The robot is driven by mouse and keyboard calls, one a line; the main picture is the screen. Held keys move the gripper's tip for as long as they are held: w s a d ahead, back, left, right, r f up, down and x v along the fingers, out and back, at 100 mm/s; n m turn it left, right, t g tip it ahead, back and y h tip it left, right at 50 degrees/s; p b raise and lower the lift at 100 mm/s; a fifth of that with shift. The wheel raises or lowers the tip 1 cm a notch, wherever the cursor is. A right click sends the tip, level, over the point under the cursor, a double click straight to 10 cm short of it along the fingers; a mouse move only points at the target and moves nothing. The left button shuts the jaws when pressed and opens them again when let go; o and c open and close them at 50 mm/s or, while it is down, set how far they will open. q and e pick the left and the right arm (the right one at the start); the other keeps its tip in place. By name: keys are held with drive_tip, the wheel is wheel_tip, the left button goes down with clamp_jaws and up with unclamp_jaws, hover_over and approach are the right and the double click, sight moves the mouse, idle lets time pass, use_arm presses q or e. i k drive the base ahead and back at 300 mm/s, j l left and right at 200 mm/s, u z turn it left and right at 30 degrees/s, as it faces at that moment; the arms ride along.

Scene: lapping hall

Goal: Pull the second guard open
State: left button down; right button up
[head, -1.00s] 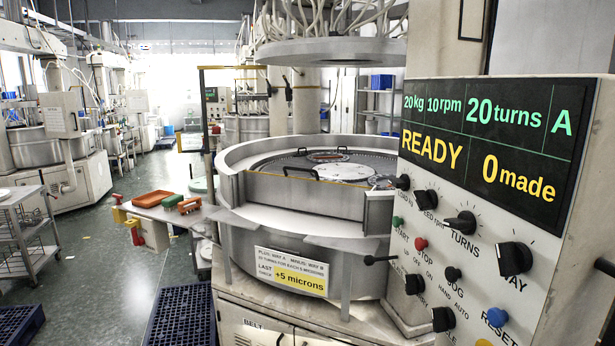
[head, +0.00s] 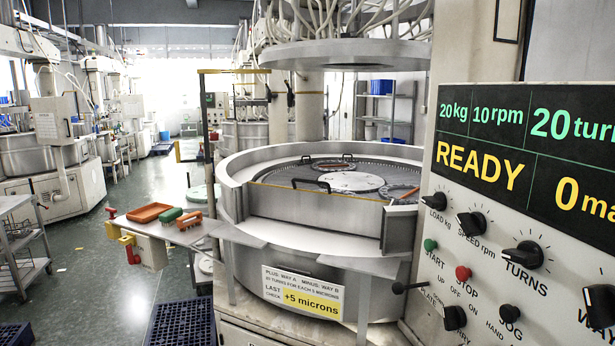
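A round grey lapping machine stands in the middle of the head view. A curved metal wall (head: 232,190) rings its left and back. Across its front runs a straight metal panel (head: 318,216) with a yellow top edge; a separate upright piece (head: 399,230) stands at its right end. I cannot tell which of these is the second guard. Behind the panel lies a toothed plate with round discs (head: 352,182) and black handles (head: 307,184). A black lever (head: 409,287) sticks out at the machine's lower right. Neither of my grippers is in view.
A control panel (head: 510,230) with dark display reading READY fills the right side. A dark blue pallet (head: 180,312) lies on the floor. The aisle floor (head: 100,265) is mostly open.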

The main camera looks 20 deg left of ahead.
sight(352, 215)
drive_tip(key=i+j, duration=0.15)
drive_tip(key=j, duration=0.2)
drive_tip(key=i+j, duration=0.35)
drive_tip(key=j, duration=0.3)
drive_tip(key=i+j+z, duration=0.1)
drive_tip(key=j, duration=0.25)
drive_tip(key=i+j, duration=0.4)
drive_tip(key=j, duration=0.3)
